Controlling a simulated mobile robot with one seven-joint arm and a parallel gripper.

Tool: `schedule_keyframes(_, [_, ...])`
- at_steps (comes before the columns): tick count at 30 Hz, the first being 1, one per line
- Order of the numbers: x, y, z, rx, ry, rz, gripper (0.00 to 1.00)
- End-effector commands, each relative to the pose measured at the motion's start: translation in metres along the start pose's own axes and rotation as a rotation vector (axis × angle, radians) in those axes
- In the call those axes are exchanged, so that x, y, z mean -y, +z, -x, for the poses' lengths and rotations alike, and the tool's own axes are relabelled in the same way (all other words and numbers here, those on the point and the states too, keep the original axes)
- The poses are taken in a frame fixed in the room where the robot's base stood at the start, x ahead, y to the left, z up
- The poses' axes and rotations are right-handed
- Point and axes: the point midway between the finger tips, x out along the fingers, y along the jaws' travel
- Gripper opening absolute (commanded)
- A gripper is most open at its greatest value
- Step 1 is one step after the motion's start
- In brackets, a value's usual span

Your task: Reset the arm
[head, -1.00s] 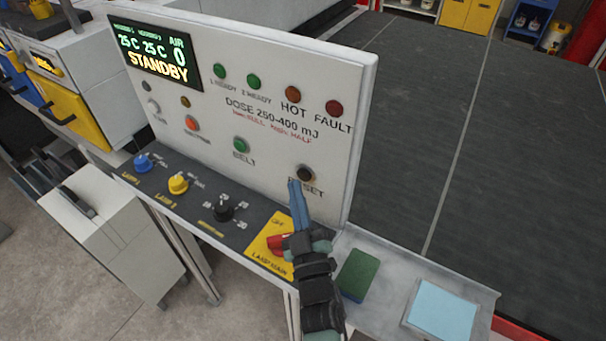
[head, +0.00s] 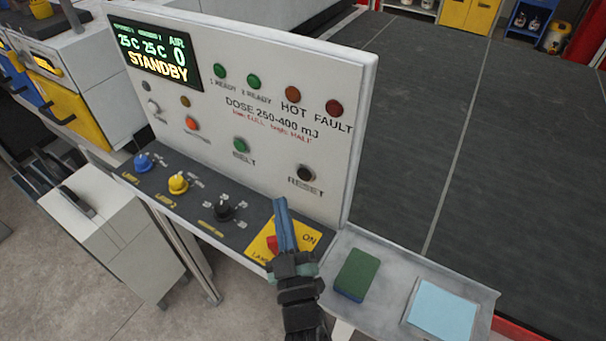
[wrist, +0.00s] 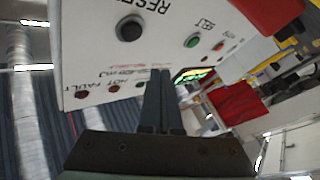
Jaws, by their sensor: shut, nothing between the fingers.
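My gripper (head: 281,203) is in the head view, in front of the control panel (head: 330,85) and over the yellow lamp-main plate (head: 313,228). Its blue fingers are together with nothing between them, and they look apart from the panel. They also show shut in the wrist view (wrist: 158,75). The black RESET button (head: 306,173) is up and right of the fingertips, and it shows at the top of the wrist view (wrist: 130,30). The gripper partly hides a red switch (head: 271,243) on the yellow plate.
The display (head: 155,55) reads STANDBY. Blue (head: 143,162), yellow (head: 178,183) and black (head: 224,208) knobs stand on the ledge left of my gripper. A green block (head: 357,274) and a light blue pad (head: 442,310) lie on the grey shelf at right. Dark floor beyond is open.

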Motion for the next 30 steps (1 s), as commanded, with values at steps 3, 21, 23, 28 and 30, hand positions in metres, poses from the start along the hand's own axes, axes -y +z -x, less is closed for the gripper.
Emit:
schedule_keyframes(3, [0.000,0.000,0.000,0.000,0.000,0.000,0.00])
schedule_keyframes(21, [-0.054,-0.065,-0.058,-0.070,0.108,-0.031,0.00])
schedule_keyframes(23, [-0.079,-0.100,-0.077,-0.102,0.152,-0.056,0.00])
schedule_keyframes(28, [-0.143,-0.210,-0.107,-0.202,0.246,-0.157,0.00])
schedule_keyframes(30, [-0.166,-0.259,-0.106,-0.252,0.269,-0.206,0.00])
